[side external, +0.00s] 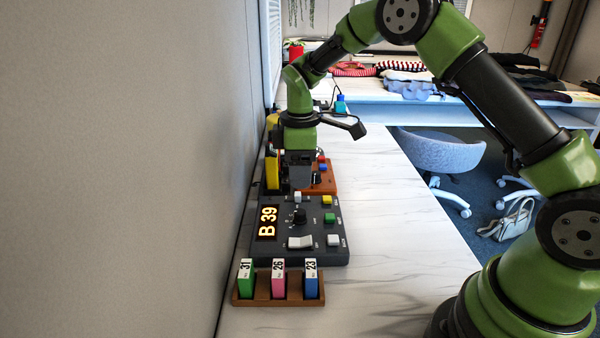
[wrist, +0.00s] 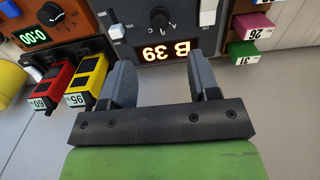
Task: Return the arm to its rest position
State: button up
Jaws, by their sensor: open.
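My green arm reaches over the counter (side external: 385,225), bent at the elbow. My gripper (side external: 298,185) points down behind the dark grey console (side external: 325,248) and in front of the orange console (side external: 328,178). In the wrist view my gripper (wrist: 160,65) has its two grey fingers apart, with nothing between them. The grey console's lit display (wrist: 166,51) reads B 39 and shows beyond the fingertips. Whether the fingers touch anything cannot be told.
A wooden rack (side external: 268,300) holds green, pink and blue numbered blocks at the front. A wall (side external: 120,170) stands close on the left; the counter's right side is clear.

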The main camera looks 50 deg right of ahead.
jog(key=s+a+r+m+t+y, duration=0.1)
jog(key=s+a+r+m+t, duration=0.15)
jog(key=s+r+m, duration=0.45)
jog(key=s+a+r+m+t, duration=0.1)
jog(key=s+r+m+t, duration=0.15)
jog(key=s+r, duration=0.75)
jog(key=s+m+t+y, duration=0.1)
jog(key=s+m+t, duration=0.1)
jog(key=s, duration=0.5)
jog(key=shift+s+a+m, duration=0.2)
jog(key=shift+a+m, duration=0.2)
jog(key=shift+m, duration=0.35)
jog(key=shift+r, duration=0.1)
jog(key=shift+c, duration=0.5)
